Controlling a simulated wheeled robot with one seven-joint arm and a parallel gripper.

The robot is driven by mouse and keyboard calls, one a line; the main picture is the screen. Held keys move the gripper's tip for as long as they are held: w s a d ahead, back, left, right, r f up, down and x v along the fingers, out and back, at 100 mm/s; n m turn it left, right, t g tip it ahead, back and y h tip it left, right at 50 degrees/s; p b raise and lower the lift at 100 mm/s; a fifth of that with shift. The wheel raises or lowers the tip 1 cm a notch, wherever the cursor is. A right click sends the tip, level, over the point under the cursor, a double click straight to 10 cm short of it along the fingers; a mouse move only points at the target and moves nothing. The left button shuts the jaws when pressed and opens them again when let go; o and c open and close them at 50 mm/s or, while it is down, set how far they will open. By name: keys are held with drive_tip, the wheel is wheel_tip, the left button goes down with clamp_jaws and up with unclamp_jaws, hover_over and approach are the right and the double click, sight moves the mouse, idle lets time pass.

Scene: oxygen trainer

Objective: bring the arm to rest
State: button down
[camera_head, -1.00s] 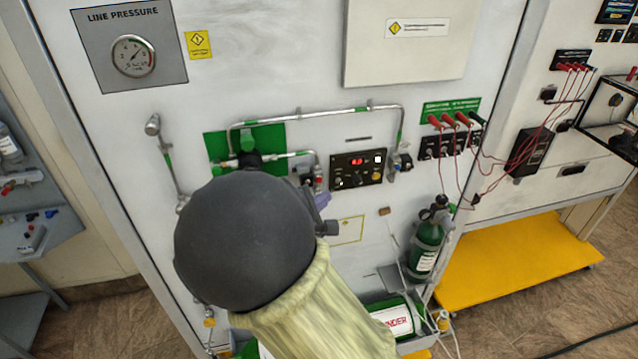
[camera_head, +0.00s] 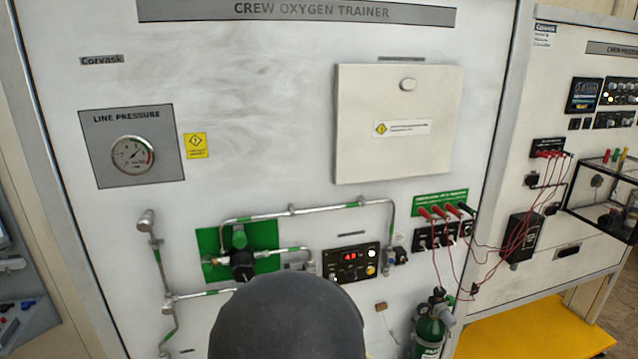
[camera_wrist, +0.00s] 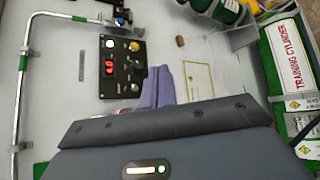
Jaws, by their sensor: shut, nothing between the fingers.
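In the head view my arm's dark rounded link fills the bottom middle, in front of the lower part of the trainer panel (camera_head: 250,85). It hides my gripper there. In the wrist view the purple fingers of my gripper (camera_wrist: 158,84) are together and empty. They point towards the panel face, beside the small black control box (camera_wrist: 122,68) with a lit red display. I cannot tell the exact gap to the panel.
The control box also shows in the head view (camera_head: 352,264), right of the green plate with a black knob (camera_head: 242,265). Metal pipes (camera_head: 290,210) stand out from the panel. A green cylinder (camera_head: 430,334) and red leads (camera_head: 487,248) are at right. The training cylinder (camera_wrist: 290,60) lies right.

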drive_tip(key=s+d+f+m+g+y, duration=0.2)
drive_tip(key=s+d+m+g+y, duration=0.2)
drive_tip(key=s+m, duration=0.3)
drive_tip(key=s+d+f+m+g+y, duration=0.3)
drive_tip(key=s+d+m+g+y, duration=0.1)
drive_tip(key=s+d+m, duration=0.3)
drive_tip(key=s+m, duration=0.1)
drive_tip(key=m, duration=0.1)
drive_tip(key=shift+m, duration=0.3)
drive_tip(key=shift+f, duration=0.15)
idle(2.0)
